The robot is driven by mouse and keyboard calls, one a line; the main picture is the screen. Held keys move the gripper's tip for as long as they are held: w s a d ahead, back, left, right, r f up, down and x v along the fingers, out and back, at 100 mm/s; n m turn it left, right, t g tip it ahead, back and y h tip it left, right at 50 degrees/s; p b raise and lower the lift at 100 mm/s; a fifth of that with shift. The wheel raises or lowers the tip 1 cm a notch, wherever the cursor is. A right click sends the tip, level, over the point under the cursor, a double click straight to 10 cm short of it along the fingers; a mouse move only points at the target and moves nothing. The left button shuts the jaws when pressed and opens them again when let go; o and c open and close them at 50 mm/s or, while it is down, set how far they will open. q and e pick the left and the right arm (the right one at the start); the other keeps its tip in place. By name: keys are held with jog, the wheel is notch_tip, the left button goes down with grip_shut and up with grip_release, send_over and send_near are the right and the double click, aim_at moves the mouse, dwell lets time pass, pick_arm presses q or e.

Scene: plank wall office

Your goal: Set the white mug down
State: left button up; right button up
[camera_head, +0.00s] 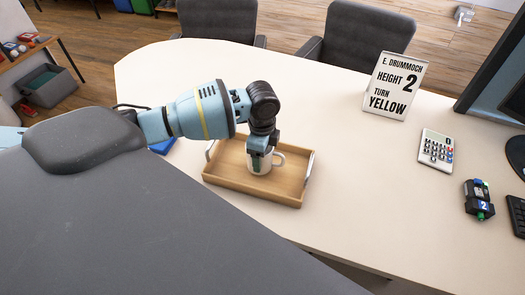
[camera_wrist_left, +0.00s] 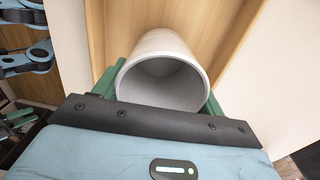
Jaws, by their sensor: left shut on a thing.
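The white mug (camera_head: 262,163) is at the wooden tray (camera_head: 223,174), upright, with its handle to the right in the head view. My left gripper (camera_head: 260,152) comes down from above and is shut on the mug. In the left wrist view the mug (camera_wrist_left: 162,75) shows its open, empty top between the green fingers, with the tray's wood (camera_wrist_left: 215,30) behind it. I cannot tell whether the mug's base touches the tray.
A sign (camera_head: 395,85), a calculator (camera_head: 436,150) and a small black device (camera_head: 478,200) stand to the right on the pale desk (camera_head: 345,160). The desk between tray and calculator is clear.

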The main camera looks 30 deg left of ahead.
pick_arm(q)
jog(key=shift+f, duration=0.6)
jog(key=shift+f, duration=0.1)
pick_arm(e)
jog(key=shift+a, duration=0.1)
pick_arm(q)
jog(key=o, duration=1.2)
jog(key=shift+c, duration=0.2)
notch_tip(320, 180, up, 12)
jog(key=p, duration=0.1)
pick_arm(e)
jog(key=shift+w+r, duration=0.5)
jog(key=shift+r, duration=0.25)
